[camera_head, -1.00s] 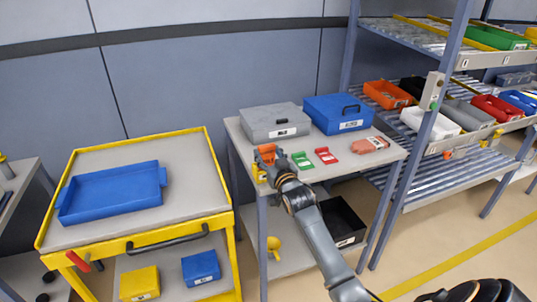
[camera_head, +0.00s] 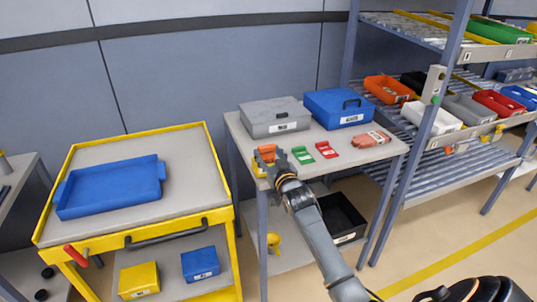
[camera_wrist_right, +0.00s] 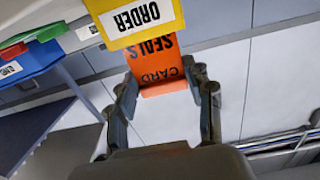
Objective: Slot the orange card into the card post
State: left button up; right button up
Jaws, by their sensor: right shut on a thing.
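The orange card (camera_wrist_right: 160,75), with printed lettering, is between the fingertips of my right gripper (camera_wrist_right: 168,88) in the right wrist view. A yellow piece marked ORDER (camera_wrist_right: 135,18) covers part of it. In the head view the orange card (camera_head: 266,152) stands at the left front edge of the grey table (camera_head: 345,172), with a bit of the yellow piece (camera_head: 258,169) below it. My right gripper (camera_head: 272,162) is shut on the card. I cannot tell for sure which thing is the card post. My left gripper is not in view.
A green card (camera_head: 302,155) and a red card (camera_head: 326,149) lie right of my gripper. Behind them stand a grey case (camera_head: 274,116) and a blue case (camera_head: 338,108). A yellow cart (camera_head: 190,215) with a blue tray (camera_head: 108,187) is at left. A rack upright (camera_head: 412,150) stands at right.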

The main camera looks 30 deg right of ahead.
jog(key=shift+f+b, duration=0.65)
jog(key=shift+f, duration=0.4)
jog(key=o, duration=0.9)
jog(key=v, duration=1.2)
